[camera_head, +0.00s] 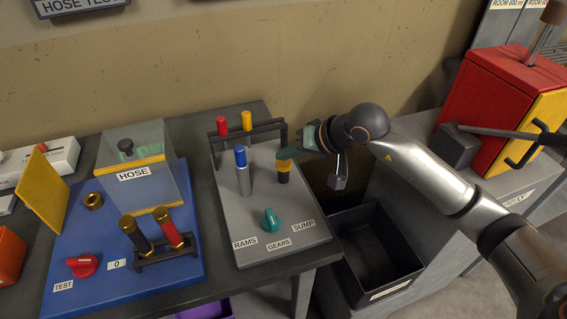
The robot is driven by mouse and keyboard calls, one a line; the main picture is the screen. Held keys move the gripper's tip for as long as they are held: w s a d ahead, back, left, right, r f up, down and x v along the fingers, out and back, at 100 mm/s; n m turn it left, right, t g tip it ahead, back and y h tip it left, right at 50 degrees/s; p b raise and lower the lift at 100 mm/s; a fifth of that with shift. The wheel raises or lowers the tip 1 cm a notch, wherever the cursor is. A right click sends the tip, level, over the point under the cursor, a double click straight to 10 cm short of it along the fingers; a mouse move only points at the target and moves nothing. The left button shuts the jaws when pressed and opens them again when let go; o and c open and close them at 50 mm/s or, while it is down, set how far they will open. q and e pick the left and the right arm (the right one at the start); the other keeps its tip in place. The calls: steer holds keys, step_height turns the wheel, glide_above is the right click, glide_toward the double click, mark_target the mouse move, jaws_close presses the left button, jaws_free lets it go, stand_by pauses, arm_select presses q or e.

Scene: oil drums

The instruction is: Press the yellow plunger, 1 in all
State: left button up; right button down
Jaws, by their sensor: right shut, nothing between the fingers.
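A grey panel (225,203) on the table carries several upright coloured parts. A yellow-orange-topped plunger with a dark lower part (284,175) stands at its right side. A taller yellow-topped post (247,121) stands at the back beside a red-topped post (222,126). A blue-topped plunger with a silver stem (241,160) stands left of the middle. My left gripper is not in view.
A dark bar frame (253,130) spans the panel's back. A teal knob (270,220) sits in front, by labels RAMS, GEARS and SUMP. A blue board (75,285) with a clear HOSE box is left. A black bin (375,255) and red-yellow box (500,95) are right.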

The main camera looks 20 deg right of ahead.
mark_target(287, 165)
steer(key=shift+f+b, duration=0.75)
steer(key=shift+b, duration=0.15)
stand_by(0.9)
stand_by(0.4)
steer(key=shift+r+p, duration=0.55)
steer(key=shift+r, duration=0.65)
steer(key=shift+r+p, duration=1.15)
steer(key=shift+r, duration=1.4)
